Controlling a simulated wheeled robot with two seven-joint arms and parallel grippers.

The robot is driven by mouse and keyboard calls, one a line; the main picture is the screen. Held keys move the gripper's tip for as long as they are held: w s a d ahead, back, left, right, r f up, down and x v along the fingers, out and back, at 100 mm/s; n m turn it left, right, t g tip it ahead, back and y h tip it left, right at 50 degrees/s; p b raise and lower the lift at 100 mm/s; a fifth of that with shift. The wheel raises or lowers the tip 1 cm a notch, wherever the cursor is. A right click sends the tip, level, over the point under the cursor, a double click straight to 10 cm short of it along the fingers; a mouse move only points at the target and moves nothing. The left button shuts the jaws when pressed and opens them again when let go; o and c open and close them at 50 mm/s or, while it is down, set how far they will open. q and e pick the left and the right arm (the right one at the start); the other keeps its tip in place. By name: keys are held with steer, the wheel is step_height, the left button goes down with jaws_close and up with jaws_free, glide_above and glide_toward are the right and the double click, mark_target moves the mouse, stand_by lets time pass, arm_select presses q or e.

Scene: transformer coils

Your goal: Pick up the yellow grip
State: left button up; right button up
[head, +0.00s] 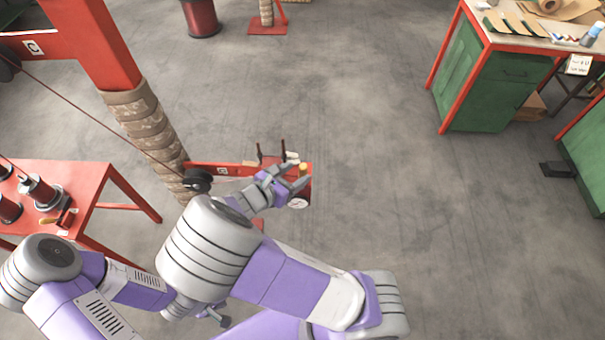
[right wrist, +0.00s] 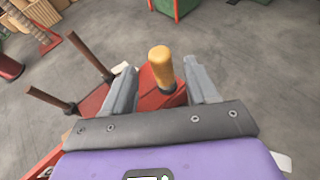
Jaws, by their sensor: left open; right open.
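The yellow grip (right wrist: 161,66) stands up from a red metal part and lies between the two fingers of my right gripper (right wrist: 160,88) in the right wrist view. The fingers are open, with visible gaps on both sides of the grip. In the head view the grip (head: 303,168) shows small beside my right gripper (head: 289,177), at the end of the red beam. My left gripper (head: 214,316) is mostly hidden behind my arms near the bottom; only a small grey part shows, apart from the grip.
Two dark upright rods (right wrist: 88,55) stand left of the grip. A wrapped red post (head: 138,115) and a cable rise at the left. A red table (head: 90,180) with coils stands at far left. A green workbench (head: 490,85) is at the right. The middle floor is clear.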

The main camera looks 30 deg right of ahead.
mark_target(307, 167)
steer(key=b+x, duration=0.1)
steer(key=x, duration=0.5)
steer(key=shift+d+b, duration=0.1)
steer(key=shift+b, duration=0.3)
steer(key=shift+s, duration=0.1)
jaws_close()
